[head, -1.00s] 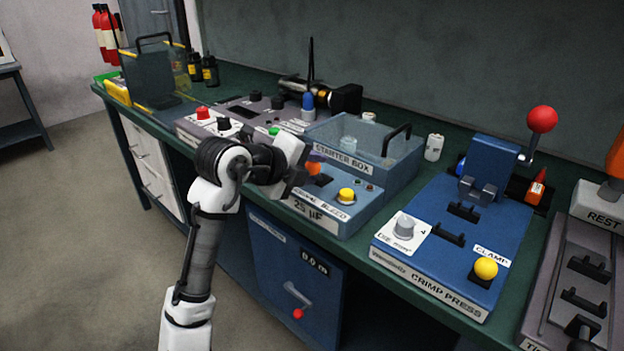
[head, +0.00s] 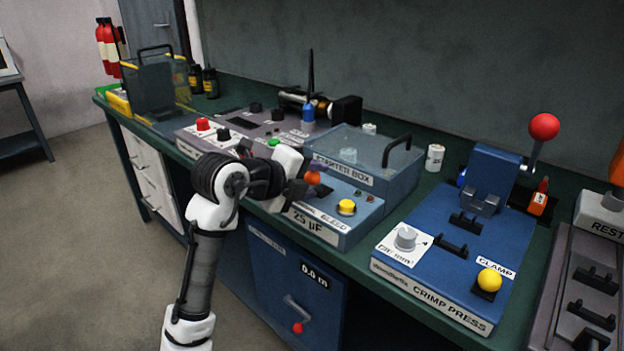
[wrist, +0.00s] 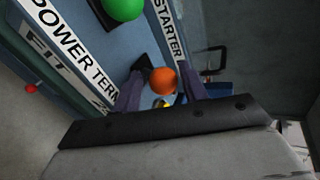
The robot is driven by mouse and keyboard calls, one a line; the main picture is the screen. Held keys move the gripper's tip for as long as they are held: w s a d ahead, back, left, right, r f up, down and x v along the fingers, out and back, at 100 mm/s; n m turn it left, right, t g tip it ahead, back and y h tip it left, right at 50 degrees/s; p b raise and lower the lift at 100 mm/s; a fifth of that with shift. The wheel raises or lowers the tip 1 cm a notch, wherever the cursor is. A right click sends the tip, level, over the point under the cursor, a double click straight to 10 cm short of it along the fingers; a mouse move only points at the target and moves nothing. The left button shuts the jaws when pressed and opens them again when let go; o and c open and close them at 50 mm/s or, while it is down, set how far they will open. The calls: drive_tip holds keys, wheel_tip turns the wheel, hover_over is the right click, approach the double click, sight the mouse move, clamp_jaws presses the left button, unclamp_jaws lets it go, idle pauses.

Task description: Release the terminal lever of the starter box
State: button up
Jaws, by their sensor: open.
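The blue starter box (head: 366,205) stands on the bench with a grey-blue see-through cover at its back and a yellow button (head: 346,207) on its front deck. An orange round knob (wrist: 163,80), seemingly the terminal lever's, sits by the label starting "TERM" in the wrist view. It also shows as an orange spot (head: 313,178) in the head view. My gripper (wrist: 160,90) is open, with one dark finger on each side of the orange knob. Whether either finger touches it, I cannot tell. The lever's shaft is mostly hidden.
A green knob (wrist: 124,8) lies close by, near the "POWER" label. The crimp press (head: 447,250), with a red-balled lever (head: 544,127), stands to the right. A grey panel with a red button (head: 203,124) is to the left.

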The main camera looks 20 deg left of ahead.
drive_tip(key=v, duration=1.3)
drive_tip(key=shift+s+r, duration=0.15)
drive_tip(key=shift+s, duration=0.05)
